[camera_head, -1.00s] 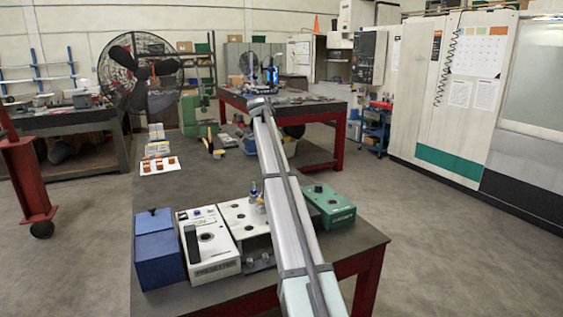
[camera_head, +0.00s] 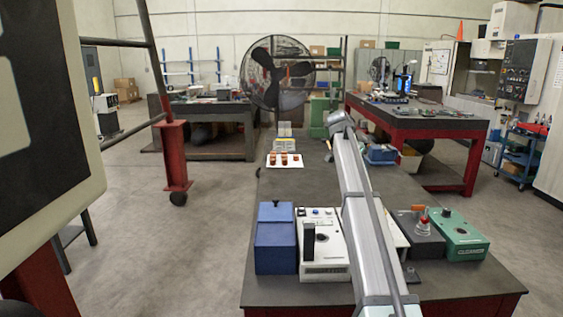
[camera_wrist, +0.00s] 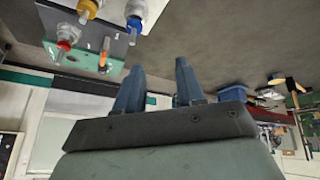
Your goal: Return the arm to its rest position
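My gripper (camera_wrist: 158,78) shows in the wrist view with its two blue-grey fingers apart and nothing between them. Its dark mount fills the lower part of that view. In the head view my long pale arm (camera_head: 362,210) reaches over the near table; I cannot make out the gripper there. In the wrist view, a grey block (camera_wrist: 93,32) holds several fittings with red, yellow, blue and orange parts, apart from the fingers.
The near table (camera_head: 310,190) carries a blue box (camera_head: 275,245), a white device (camera_head: 322,250), a dark grey unit (camera_head: 420,235) and a green box (camera_head: 460,238). A white tray with orange-brown pieces (camera_head: 284,160) lies farther back. A red-legged workbench (camera_head: 425,122) stands behind, right.

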